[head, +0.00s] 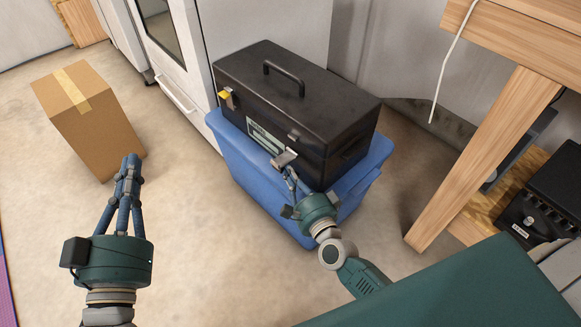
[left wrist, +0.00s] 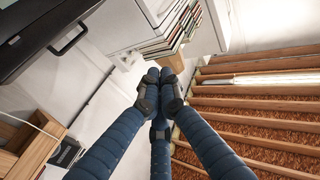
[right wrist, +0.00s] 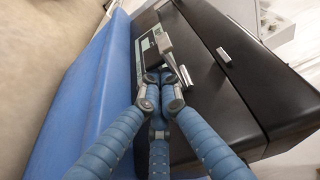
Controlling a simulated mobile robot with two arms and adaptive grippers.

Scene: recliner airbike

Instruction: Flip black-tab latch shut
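The black toolbox (head: 330,110) has its lid down. Its right front latch (head: 285,158) is a grey metal flap with a darker end, tilted outward from the front face; it also shows in the right wrist view (right wrist: 177,62). A small metal catch (right wrist: 223,55) sits on the lid edge, apart from the flap. My right gripper (head: 288,172) has its fingers drawn together at the flap's lower side, seemingly touching it. The fingertips (right wrist: 163,80) are partly hidden by the flap. My left gripper (head: 131,160) is shut and empty, away from the toolbox.
The toolbox stands on a blue bin (head: 240,165). The other front latch (head: 226,97) has a yellow tab. A cardboard box (head: 90,120) stands on the floor at left. A wooden table (head: 490,140) is at right, a white cabinet (head: 185,50) behind. Floor between box and bin is clear.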

